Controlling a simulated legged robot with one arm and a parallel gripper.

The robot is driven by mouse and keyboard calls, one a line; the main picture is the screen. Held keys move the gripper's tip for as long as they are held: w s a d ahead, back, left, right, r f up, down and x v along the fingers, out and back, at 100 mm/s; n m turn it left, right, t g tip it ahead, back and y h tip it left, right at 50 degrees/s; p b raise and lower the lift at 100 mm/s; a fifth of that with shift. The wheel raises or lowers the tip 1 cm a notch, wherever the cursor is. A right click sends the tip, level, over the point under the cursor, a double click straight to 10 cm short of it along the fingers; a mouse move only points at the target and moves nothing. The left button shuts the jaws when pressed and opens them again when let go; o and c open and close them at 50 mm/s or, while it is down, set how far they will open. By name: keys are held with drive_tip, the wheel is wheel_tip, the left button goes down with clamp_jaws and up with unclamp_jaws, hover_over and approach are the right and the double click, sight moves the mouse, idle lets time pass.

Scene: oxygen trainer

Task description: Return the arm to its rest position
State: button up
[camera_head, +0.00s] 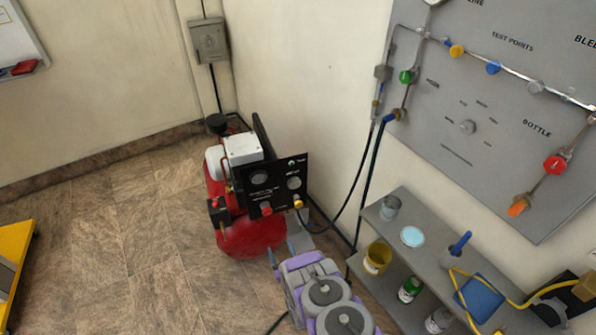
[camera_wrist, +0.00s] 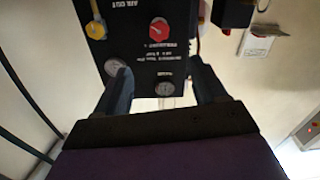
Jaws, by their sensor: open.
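The black panel (camera_head: 275,183) has gauges, a red knob (camera_head: 266,209) and a yellow fitting (camera_head: 298,203). Whether the fingers touch the panel cannot be told.
A grey wall board (camera_head: 480,100) carries valves. Black hoses (camera_head: 345,205) hang between board and compressor. Tiled floor (camera_head: 120,250) is open at left, before a yellow cart (camera_head: 15,250).

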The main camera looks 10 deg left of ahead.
drive_tip(key=w+d+r+m+g+h, duration=0.2)
drive_tip(key=w+d+r+g+h, duration=0.15)
drive_tip(key=w+r, duration=0.9)
drive_tip(key=s+d+r+m+g+h, duration=0.1)
drive_tip(key=s+d+r+g+h, duration=0.15)
drive_tip(key=d+r, duration=0.4)
drive_tip(key=s+d+r+m+g+h, duration=0.1)
drive_tip(key=s+d+r+g, duration=0.2)
drive_tip(key=r, duration=0.7)
drive_tip(key=s+d+r+m+g, duration=0.1)
drive_tip(key=s+d+r, duration=0.6)
drive_tip(key=s, duration=0.1)
drive_tip(key=s+d+r+m+g, duration=0.1)
drive_tip(key=s+d+r, duration=0.3)
drive_tip(key=s, duration=0.8)
drive_tip(key=s+d+r+m+g+h, duration=0.1)
drive_tip(key=s+d+r+g, duration=0.2)
drive_tip(key=s, duration=0.9)
drive_tip(key=s+d+r+g+h, duration=0.1)
drive_tip(key=s+d+r+g, duration=0.2)
drive_tip(key=s, duration=1)
wheel_tip(320, 180, up, 3)
drive_tip(key=shift+d+m, duration=0.4)
drive_tip(key=shift+d, duration=0.6)
